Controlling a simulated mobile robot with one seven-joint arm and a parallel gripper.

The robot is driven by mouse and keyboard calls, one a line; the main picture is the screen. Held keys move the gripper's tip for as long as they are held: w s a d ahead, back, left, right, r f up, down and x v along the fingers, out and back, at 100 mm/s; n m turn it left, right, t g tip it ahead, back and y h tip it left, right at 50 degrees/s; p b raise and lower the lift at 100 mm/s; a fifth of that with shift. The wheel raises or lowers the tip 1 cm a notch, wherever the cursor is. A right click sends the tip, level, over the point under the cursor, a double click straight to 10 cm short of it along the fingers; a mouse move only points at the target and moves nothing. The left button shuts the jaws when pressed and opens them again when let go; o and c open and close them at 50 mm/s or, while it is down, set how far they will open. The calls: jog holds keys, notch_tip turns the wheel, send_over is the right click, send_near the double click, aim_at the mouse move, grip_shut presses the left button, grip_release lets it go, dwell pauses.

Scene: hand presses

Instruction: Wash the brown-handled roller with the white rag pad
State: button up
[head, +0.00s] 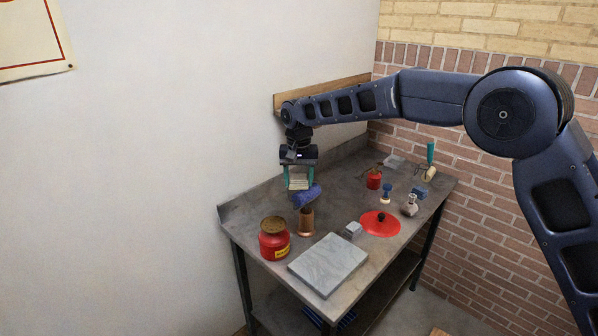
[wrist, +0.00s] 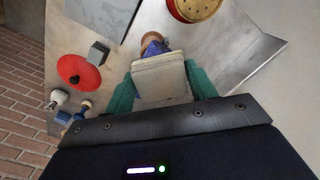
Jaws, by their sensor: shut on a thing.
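My gripper (head: 298,184) is shut on a cream-white pad, the white rag pad (wrist: 160,82), held between its teal fingers. The pad also shows in the head view (head: 298,183). Just below it is a blue, drum-like piece (head: 306,196), tilted, at the top of an upright copper-brown cylinder (head: 306,222). In the wrist view, the pad partly covers the blue piece (wrist: 153,47). Whether they touch is unclear.
A red can with a brass top (head: 274,241) and a grey slab (head: 328,264) stand near the front. A grey block (head: 352,230), red disc (head: 380,224) and small bottle (head: 409,206) lie to the right. A teal-handled roller (head: 430,155) is at the far right. The wall is close left.

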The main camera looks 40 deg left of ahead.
aim_at(314, 184)
jog(key=shift+f, duration=0.9)
jog(key=shift+w+f, duration=0.25)
jog(key=shift+w, duration=0.25)
jog(key=shift+w+f, duration=0.2)
jog(key=shift+w, duration=0.25)
jog(key=shift+c, duration=0.5)
jog(key=shift+w+r, duration=0.1)
jog(key=shift+w, duration=2.2)
jog(key=shift+s, duration=3.2)
jog(key=shift+w+r, duration=0.15)
jog(key=shift+w, duration=3.35)
jog(key=shift+s, duration=3.65)
jog(key=shift+w, duration=3.55)
jog(key=shift+s, duration=3.15)
jog(key=shift+s+f, duration=0.2)
jog(key=shift+s, duration=0.15)
jog(key=shift+w+r, duration=0.15)
jog(key=shift+w, duration=3.6)
notch_tip(314, 184, up, 8)
